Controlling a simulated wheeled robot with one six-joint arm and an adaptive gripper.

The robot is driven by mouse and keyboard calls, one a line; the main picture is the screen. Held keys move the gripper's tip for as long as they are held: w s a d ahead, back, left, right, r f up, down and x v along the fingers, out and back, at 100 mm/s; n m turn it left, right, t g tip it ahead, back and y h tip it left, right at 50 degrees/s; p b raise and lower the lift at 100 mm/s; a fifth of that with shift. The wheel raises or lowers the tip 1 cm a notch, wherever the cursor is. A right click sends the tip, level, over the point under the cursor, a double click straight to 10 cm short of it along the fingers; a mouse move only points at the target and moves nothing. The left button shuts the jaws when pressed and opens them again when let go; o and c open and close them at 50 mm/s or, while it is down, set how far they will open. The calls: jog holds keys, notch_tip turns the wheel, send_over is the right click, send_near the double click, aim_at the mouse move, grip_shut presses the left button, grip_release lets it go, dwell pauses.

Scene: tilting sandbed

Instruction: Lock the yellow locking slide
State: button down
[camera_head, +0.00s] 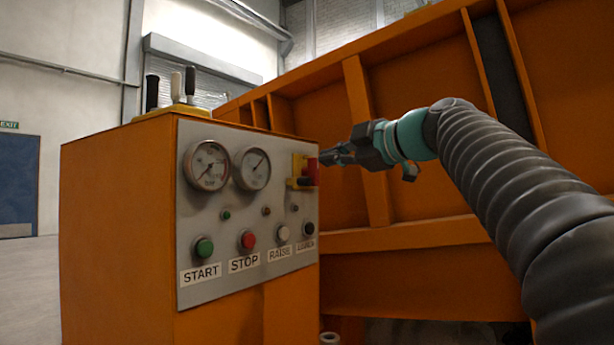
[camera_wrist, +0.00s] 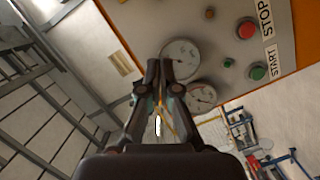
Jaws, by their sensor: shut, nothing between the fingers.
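A small yellow piece (camera_head: 297,165) sits on the right part of the grey control panel, beside the gauges, with a red part (camera_head: 312,171) next to it. Another yellow piece (camera_head: 160,114) lies on top of the orange cabinet under several levers. I cannot tell from the pictures which is the locking slide. My gripper (camera_head: 326,157) is shut and empty, just right of the red part in the head view; contact cannot be told. In the wrist view my gripper (camera_wrist: 166,64) shows its fingers together in front of the gauges; neither yellow piece is clear there.
The orange cabinet (camera_head: 110,215) carries two gauges (camera_head: 207,166) and a row of buttons, including green START (camera_head: 204,247) and red STOP (camera_head: 248,240). A large orange ribbed structure (camera_head: 420,240) stands behind my arm. Open floor (camera_head: 30,285) lies at left.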

aim_at(300, 182)
jog(key=shift+w+a, duration=0.1)
dwell(0.3)
jog(key=w+a+f+p, duration=0.3)
jog(key=w+a, duration=0.1)
jog(key=w, duration=0.6)
jog(key=shift+a, duration=0.35)
jog(key=shift+a, duration=0.1)
